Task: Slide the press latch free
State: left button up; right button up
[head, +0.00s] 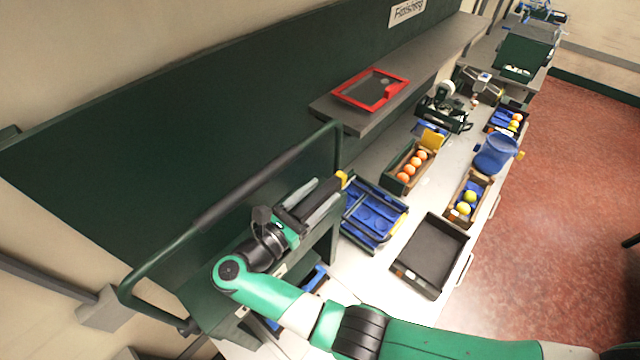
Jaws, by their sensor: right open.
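The press shows as a green frame with a long bar that carries a dark grip (260,185), slanting up to the right. A small yellow piece (341,177), which may be the latch, sits near the bar's right upright. My right gripper (327,191) is open, and its two grey fingers point up and right, with the tips close to the yellow piece. I cannot tell whether they touch it. The press body below is partly hidden by my right arm. My left gripper is out of view.
A blue divided tray (347,222) and an empty dark tray (408,268) lie on the white bench right of the press. Boxes of oranges (389,180) and yellow-green fruit (453,212) stand farther along. A red-framed tablet (395,86) lies on the shelf above.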

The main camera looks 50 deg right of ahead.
jog(key=shift+d, duration=0.35)
jog(key=shift+c, duration=0.3)
grip_shut()
jog(key=shift+a, duration=0.1)
dwell(0.9)
